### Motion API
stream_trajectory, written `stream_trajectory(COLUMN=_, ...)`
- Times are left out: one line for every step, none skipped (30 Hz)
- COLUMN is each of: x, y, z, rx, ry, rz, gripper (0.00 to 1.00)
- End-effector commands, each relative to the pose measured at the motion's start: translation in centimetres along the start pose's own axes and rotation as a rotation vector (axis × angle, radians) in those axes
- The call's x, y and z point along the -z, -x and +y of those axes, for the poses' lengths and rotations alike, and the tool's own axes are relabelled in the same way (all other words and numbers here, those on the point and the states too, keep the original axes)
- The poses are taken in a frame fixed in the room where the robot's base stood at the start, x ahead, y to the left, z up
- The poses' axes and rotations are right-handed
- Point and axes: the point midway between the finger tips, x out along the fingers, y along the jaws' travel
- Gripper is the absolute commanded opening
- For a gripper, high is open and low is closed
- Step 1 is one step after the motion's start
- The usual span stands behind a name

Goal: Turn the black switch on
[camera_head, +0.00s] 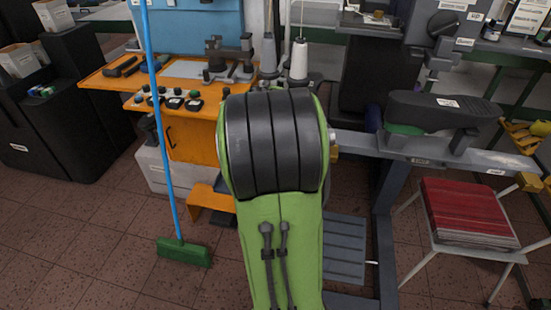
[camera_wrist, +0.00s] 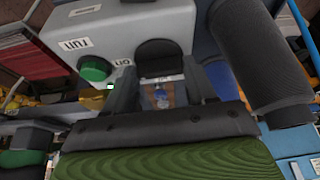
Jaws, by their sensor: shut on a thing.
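The black switch (camera_wrist: 160,58) is a rounded dark knob on a light grey box (camera_wrist: 112,28) in the wrist view, near an ON label. My gripper (camera_wrist: 162,88) is shut on it, with one dark finger on each side. The finger contact is partly in shadow, and the switch's exact angle is hard to tell. In the head view my green and black arm blocks the middle, and I cannot see my gripper or this switch there.
A green button (camera_wrist: 95,69) sits beside the switch on the box, near a RUN label. In the head view, an orange bench (camera_head: 100,78) is left, a blue-handled broom (camera_head: 165,130) stands in front, and a red stack (camera_head: 465,210) lies on a stool right.

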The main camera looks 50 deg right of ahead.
Motion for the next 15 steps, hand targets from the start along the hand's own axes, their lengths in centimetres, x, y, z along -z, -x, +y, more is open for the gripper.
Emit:
stream_trajectory(x=0.15, y=0.11, z=-0.11, rx=-0.004, ry=-0.012, rz=0.004, gripper=0.25)
stream_trajectory(x=0.15, y=0.10, z=-0.11, rx=-0.007, ry=-0.022, rz=0.004, gripper=0.25)
stream_trajectory(x=0.16, y=0.10, z=-0.09, rx=-0.012, ry=-0.032, rz=0.004, gripper=0.25)
stream_trajectory(x=0.16, y=0.10, z=-0.08, rx=-0.015, ry=-0.039, rz=0.004, gripper=0.25)
stream_trajectory(x=0.16, y=0.10, z=-0.07, rx=-0.017, ry=-0.044, rz=0.004, gripper=0.25)
stream_trajectory(x=0.16, y=0.10, z=-0.08, rx=-0.020, ry=-0.051, rz=0.004, gripper=0.25)
stream_trajectory(x=0.16, y=0.10, z=-0.08, rx=-0.021, ry=-0.055, rz=0.004, gripper=0.25)
stream_trajectory(x=0.16, y=0.10, z=-0.09, rx=-0.022, ry=-0.058, rz=0.004, gripper=0.25)
stream_trajectory(x=0.16, y=0.10, z=-0.09, rx=-0.023, ry=-0.061, rz=0.004, gripper=0.25)
stream_trajectory(x=0.16, y=0.09, z=-0.09, rx=-0.024, ry=-0.062, rz=0.004, gripper=0.25)
stream_trajectory(x=0.16, y=0.09, z=-0.09, rx=-0.024, ry=-0.064, rz=0.004, gripper=0.25)
stream_trajectory(x=0.16, y=0.09, z=-0.09, rx=-0.025, ry=-0.065, rz=0.005, gripper=0.25)
stream_trajectory(x=0.16, y=0.09, z=-0.09, rx=-0.025, ry=-0.065, rz=0.005, gripper=0.25)
stream_trajectory(x=0.16, y=0.09, z=-0.09, rx=-0.025, ry=-0.065, rz=0.005, gripper=0.25)
stream_trajectory(x=0.16, y=0.09, z=-0.08, rx=-0.025, ry=-0.066, rz=0.005, gripper=0.25)
